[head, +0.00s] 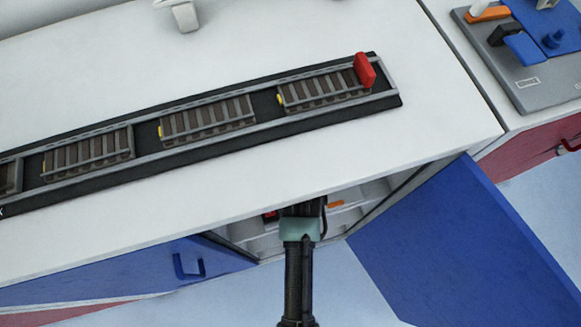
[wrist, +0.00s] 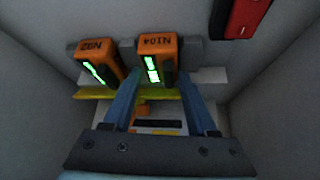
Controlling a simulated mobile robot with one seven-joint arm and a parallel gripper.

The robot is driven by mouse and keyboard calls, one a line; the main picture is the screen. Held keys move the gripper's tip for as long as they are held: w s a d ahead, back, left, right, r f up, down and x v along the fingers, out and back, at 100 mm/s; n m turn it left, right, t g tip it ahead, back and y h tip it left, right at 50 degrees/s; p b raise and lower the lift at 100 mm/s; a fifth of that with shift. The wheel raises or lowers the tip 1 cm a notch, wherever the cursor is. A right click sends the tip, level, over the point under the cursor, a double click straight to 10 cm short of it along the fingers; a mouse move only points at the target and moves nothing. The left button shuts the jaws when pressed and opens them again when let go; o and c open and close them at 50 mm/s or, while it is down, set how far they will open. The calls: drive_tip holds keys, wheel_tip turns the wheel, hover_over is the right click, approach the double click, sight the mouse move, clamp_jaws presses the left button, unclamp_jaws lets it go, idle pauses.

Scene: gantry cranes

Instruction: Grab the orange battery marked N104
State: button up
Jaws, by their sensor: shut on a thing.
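In the wrist view, the orange battery marked N104 (wrist: 157,45) stands upright at the back of a grey compartment, its green display lit. My gripper (wrist: 160,82) has its two blue fingers on either side of this battery and is shut on it. A second orange battery (wrist: 92,48), with a label that looks like N92, stands tilted just to the left, apart from the fingers. In the head view my arm reaches into the open cabinet (head: 265,246) below the counter; the gripper itself is hidden there.
A red and black object (wrist: 240,17) is at the upper right of the compartment, between close grey walls. The blue cabinet door (head: 440,250) stands open on the right. A blue front with a handle (head: 188,266) is on the left. The counter (head: 90,95) overhangs my arm.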

clamp_jaws()
